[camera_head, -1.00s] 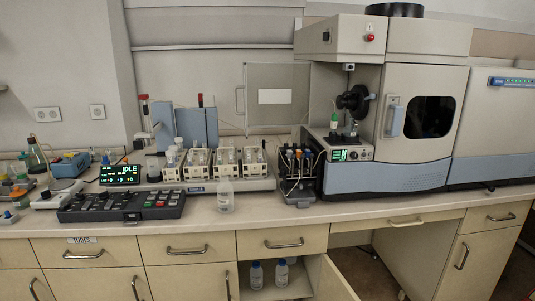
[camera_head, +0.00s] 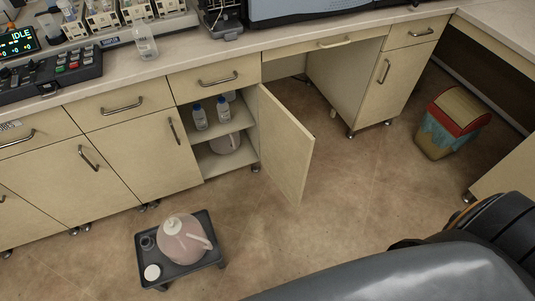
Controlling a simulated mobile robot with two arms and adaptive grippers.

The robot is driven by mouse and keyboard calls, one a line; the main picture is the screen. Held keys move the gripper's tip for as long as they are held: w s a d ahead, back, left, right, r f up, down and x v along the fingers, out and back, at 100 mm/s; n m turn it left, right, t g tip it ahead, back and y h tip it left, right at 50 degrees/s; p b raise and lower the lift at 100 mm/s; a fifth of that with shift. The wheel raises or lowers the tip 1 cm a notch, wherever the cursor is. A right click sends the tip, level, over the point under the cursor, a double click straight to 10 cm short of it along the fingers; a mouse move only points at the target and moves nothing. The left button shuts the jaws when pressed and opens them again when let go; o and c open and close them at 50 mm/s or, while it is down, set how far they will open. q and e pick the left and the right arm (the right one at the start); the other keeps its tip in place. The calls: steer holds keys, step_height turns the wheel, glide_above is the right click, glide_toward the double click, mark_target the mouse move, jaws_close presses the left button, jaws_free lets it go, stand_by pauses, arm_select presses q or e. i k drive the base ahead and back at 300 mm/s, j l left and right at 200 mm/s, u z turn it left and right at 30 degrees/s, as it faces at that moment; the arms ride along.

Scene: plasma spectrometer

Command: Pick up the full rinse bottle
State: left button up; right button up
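Two small white bottles with blue caps, a left one (camera_head: 199,119) and a right one (camera_head: 223,112), stand upright on the upper shelf of the open cabinet (camera_head: 218,128). Part of another pale item shows behind them. A translucent bottle (camera_head: 146,46) stands upright at the counter's front edge, with no blue cap visible. I cannot tell which bottle is the full rinse bottle, as the liquid levels are too small to read. Neither of my grippers is in view.
The cabinet door (camera_head: 287,145) stands open into the room. A pinkish jug (camera_head: 225,143) is on the lower shelf. On the floor, a dark tray stand (camera_head: 206,224) holds a pink jug (camera_head: 183,239). A bin (camera_head: 449,122) stands at right. The floor between is clear.

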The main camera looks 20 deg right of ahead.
mark_target(200, 119)
steer(key=l+u, duration=0.4)
steer(key=l, duration=0.15)
steer(key=k+l+u, duration=0.1)
steer(key=l+u, duration=0.25)
steer(key=l, duration=0.2)
steer(key=k+l, duration=0.1)
steer(key=l, duration=0.35)
steer(key=k+l+u, duration=0.1)
steer(key=l, duration=0.3)
steer(key=k+l, duration=0.15)
steer(key=l, duration=0.3)
steer(key=k+l, duration=0.1)
steer(key=l, duration=0.35)
steer(key=k+l+u, duration=0.1)
steer(key=l, duration=0.3)
steer(key=k+l, duration=0.15)
steer(key=l, duration=0.3)
steer(key=i+j+z, duration=0.7)
steer(key=j, duration=0.3)
